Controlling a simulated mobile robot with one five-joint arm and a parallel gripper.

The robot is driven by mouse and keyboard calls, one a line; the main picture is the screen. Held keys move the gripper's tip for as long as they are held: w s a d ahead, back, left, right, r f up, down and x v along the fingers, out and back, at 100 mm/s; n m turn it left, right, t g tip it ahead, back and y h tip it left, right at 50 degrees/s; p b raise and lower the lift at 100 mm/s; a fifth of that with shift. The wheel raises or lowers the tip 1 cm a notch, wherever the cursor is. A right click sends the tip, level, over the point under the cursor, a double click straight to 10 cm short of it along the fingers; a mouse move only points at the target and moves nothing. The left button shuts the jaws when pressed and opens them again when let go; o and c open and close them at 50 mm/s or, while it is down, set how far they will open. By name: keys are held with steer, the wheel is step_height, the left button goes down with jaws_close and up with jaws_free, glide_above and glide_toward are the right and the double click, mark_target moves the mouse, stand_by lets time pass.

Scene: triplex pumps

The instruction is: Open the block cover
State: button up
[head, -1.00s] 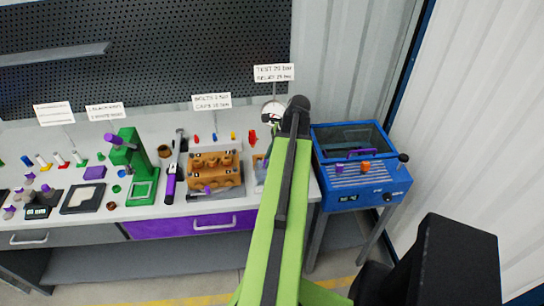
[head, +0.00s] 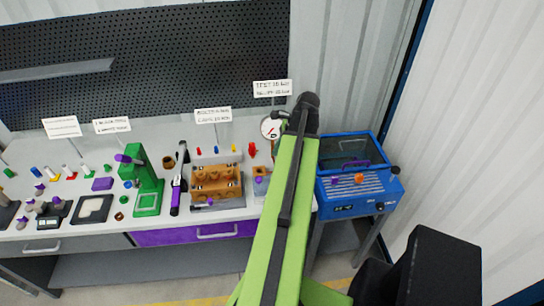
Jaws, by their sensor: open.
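The orange-brown block (head: 230,174) sits on a grey base on the workbench, left of my arm. Dark round holes or fittings show on it, and a small purple part (head: 211,202) is at its front edge. I cannot tell at this size which part is its cover or whether that is open. My green and black arm rises through the middle of the picture, right of the block. My gripper is not clearly visible; the arm appears to hide it.
A green press (head: 146,172) and a black and purple tool (head: 176,182) stand left of the block. A gauge (head: 269,128) is behind, close to my arm. A blue machine (head: 365,192) with a purple-handled lid stands right. Label cards line the bench back.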

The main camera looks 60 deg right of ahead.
steer(key=p+v, duration=0.5)
steer(key=v, duration=0.3)
steer(key=shift+w+f, duration=0.1)
steer(key=shift+f, duration=0.05)
steer(key=w+a+f+n+g+y+b, duration=0.1)
steer(key=w+a+f+n+b, duration=0.3)
steer(key=w+a, duration=0.8)
steer(key=w+a+f+n+g+b, duration=0.25)
steer(key=w+a+f+b, duration=0.2)
steer(key=w+a, duration=0.8)
steer(key=w+a+f+n+h+b, duration=0.1)
steer(key=w+a+f+n+b, duration=0.1)
steer(key=a+n, duration=0.5)
steer(key=w+a+f+n+h+b, duration=0.1)
steer(key=w+a+f+n+b, duration=0.1)
steer(key=a+n, duration=0.6)
steer(key=w+a+f+n+h+b, duration=0.1)
steer(key=a+f+n, duration=0.4)
steer(key=a, duration=1)
steer(key=shift+w+f+n+h+b, duration=0.3)
steer(key=shift+w+n+b, duration=0.6)
steer(key=shift+n+b, duration=0.3)
